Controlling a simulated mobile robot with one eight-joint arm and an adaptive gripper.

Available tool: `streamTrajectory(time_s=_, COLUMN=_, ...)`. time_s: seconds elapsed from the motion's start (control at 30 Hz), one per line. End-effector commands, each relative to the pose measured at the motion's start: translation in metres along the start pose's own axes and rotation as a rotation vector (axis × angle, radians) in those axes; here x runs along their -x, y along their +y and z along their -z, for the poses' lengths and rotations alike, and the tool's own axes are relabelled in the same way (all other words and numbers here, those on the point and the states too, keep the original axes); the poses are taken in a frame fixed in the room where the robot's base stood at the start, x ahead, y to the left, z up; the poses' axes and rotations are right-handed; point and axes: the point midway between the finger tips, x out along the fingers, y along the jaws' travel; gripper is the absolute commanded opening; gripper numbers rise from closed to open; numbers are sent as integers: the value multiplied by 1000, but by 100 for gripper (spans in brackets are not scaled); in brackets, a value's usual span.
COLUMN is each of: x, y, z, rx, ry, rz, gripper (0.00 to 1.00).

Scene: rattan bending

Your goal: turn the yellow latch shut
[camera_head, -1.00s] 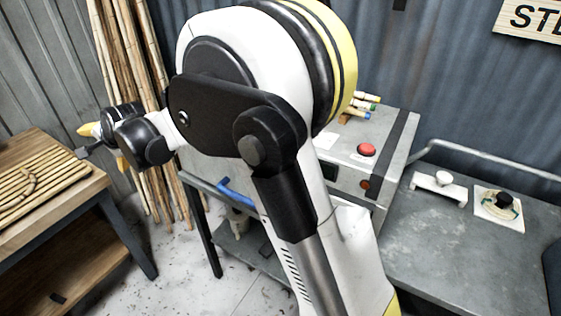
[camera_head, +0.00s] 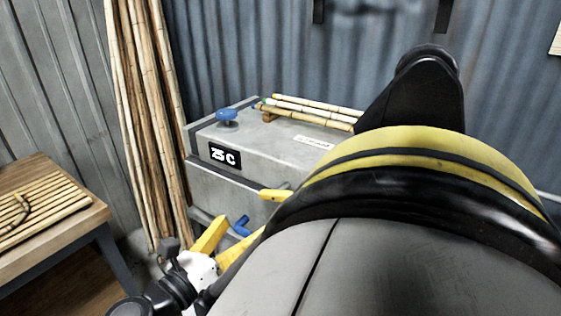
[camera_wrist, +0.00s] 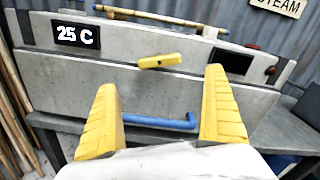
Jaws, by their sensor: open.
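In the head view the latch (camera_head: 274,195) shows beside my arm. My gripper (camera_wrist: 160,84) is open, its two yellow fingers pointing at the box front. The latch appears between and beyond the fingertips, apart from them. In the head view my arm hides much of the box's right side.
A blue bar handle (camera_wrist: 165,122) crosses the lower box front, between the fingers in the wrist view. A 25 C display (camera_head: 225,155), a blue knob (camera_head: 227,115) and several rattan poles (camera_head: 310,110) are on the box. A wooden table (camera_head: 65,235) stands left.

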Motion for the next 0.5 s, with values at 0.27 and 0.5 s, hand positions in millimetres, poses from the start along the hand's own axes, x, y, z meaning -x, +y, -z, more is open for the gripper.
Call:
streamTrajectory(time_s=0.27, x=-50, y=-1, z=2, rx=0, ry=2, rz=6, gripper=100)
streamTrajectory(time_s=0.5, x=-91, y=-1, z=1, rx=0, ry=0, rz=5, gripper=100)
